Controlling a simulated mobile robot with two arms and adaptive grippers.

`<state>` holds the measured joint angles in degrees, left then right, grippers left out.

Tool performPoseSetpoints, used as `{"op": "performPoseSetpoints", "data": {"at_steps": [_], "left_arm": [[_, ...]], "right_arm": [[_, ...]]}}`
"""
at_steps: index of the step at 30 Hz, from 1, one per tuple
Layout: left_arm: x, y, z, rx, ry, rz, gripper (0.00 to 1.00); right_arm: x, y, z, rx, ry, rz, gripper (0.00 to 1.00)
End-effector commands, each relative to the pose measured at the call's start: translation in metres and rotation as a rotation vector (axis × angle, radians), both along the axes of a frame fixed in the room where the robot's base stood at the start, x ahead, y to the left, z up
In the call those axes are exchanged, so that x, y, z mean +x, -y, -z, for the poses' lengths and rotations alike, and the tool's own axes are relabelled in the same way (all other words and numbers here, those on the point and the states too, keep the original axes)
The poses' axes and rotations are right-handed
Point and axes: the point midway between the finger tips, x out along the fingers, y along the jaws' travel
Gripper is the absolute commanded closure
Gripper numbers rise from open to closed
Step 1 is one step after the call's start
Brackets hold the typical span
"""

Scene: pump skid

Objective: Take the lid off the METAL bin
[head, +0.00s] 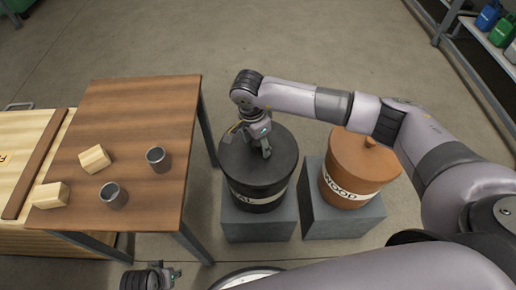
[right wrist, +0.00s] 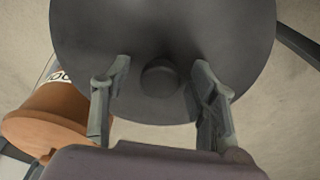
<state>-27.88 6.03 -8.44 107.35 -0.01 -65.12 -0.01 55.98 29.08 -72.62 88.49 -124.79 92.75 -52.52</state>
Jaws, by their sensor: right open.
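The black bin (head: 262,190) stands on a grey block, with its dark lid (head: 280,160) on top. Its white label shows only letters like "AL"; the rest is out of sight. My right gripper (head: 262,150) is over this lid, pointing down. In the right wrist view, the open fingers of the right gripper (right wrist: 160,72) stand on either side of the lid's round knob (right wrist: 160,78), with gaps to it. My left gripper (head: 165,277) shows only partly at the bottom edge; its jaws are unclear.
An orange-brown bin marked WOOD (head: 345,185), with its own knobbed lid, stands on another grey block to the right. A wooden table (head: 140,120) at left holds two grey cups (head: 114,196) and two wooden blocks (head: 94,158). A shelf with bottles is at upper right.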

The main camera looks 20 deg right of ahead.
Motion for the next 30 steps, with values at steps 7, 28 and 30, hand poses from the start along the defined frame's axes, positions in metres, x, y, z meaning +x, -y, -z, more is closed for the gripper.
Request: {"op": "performPoseSetpoints", "data": {"at_steps": [7,28,30], "left_arm": [[-0.0021,-0.0014,0.0029,0.002,-0.005,0.0,0.6],[-0.0022,-0.0017,0.0036,0.003,-0.005,-0.001,0.6],[-0.002,-0.0016,0.0033,0.003,-0.004,-0.001,0.6]], "right_arm": [[-0.0001,-0.0003,-0.0005,0.0,0.0,0.0,0.6],[0.0002,-0.0005,-0.001,0.0,0.001,0.0,1.0],[0.0002,-0.0005,-0.001,0.0,0.001,0.0,1.0]]}}
